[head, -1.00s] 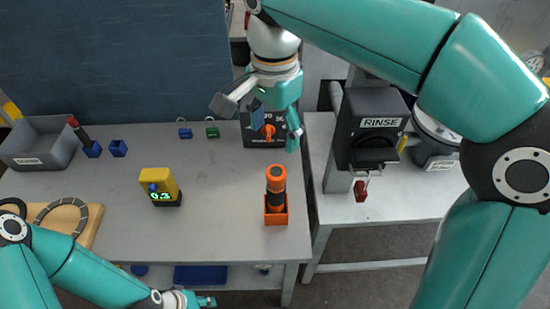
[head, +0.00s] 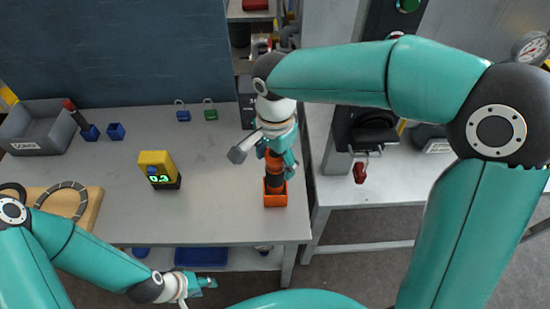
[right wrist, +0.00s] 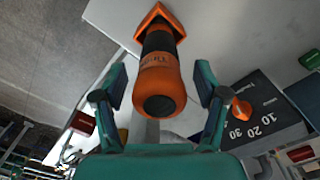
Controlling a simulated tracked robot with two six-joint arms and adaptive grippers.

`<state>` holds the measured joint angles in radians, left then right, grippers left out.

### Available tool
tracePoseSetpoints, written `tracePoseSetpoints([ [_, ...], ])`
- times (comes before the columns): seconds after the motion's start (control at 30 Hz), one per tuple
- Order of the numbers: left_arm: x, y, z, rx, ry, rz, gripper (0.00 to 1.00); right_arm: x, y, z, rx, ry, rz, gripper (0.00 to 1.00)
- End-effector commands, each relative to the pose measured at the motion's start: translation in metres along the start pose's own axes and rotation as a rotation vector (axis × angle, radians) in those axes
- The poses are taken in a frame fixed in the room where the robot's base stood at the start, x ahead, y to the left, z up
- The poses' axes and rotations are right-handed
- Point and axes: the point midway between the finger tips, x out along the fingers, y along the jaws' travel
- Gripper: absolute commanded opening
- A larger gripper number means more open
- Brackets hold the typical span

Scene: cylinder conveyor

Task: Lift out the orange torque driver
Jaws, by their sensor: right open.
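The orange torque driver (head: 274,175), orange with a black middle band, stands upright in its orange holder (head: 275,198) near the table's front right corner. In the right wrist view the driver (right wrist: 159,84) points its end toward the camera, with the holder (right wrist: 160,18) behind it. My right gripper (head: 264,160) is at the driver's upper part, partly hiding it; in the wrist view its two fingers (right wrist: 160,92) are spread on either side of the driver, with gaps. My left gripper (head: 205,284) is low in front of the table, away from the driver; its fingers are too small to judge.
A yellow device (head: 156,163) stands left of the driver on the grey table (head: 215,215). A dial box (right wrist: 262,115) is close by. Blue and green padlocks (head: 210,114) and a grey bin (head: 38,128) are further back. Table space left of the driver is clear.

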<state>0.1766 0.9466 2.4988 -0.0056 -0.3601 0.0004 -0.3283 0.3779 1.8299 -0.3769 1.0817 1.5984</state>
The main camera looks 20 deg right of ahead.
Motion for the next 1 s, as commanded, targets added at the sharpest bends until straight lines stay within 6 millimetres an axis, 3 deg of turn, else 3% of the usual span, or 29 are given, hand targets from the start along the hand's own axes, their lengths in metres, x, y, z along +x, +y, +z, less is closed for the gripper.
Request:
tracePoseSetpoints([
  [0.27,0.0,0.0,0.0,0.0,0.0,0.0,0.4,0.0013,0.0002,-0.0001,0.001,0.0,0.0,0.72],
  [0.7,0.0,0.0,0.0,0.0,0.0,0.0,0.4,0.0009,-0.0001,-0.0001,0.0,0.0,0.0,0.0],
  [0.8,0.0,0.0,0.0,0.0,0.0,0.0,0.4,0.0009,-0.0001,0.0,0.0,0.0,-0.001,0.0],
  [0.83,0.0,0.0,0.0,0.0,0.0,0.0,0.4,0.0009,-0.0002,0.0,0.0,0.0,-0.001,0.41],
  [1.0,-0.0001,0.0,0.0,0.0,0.0,0.0,0.4,0.0008,-0.0003,0.0,0.0,0.0,-0.001,0.13],
])
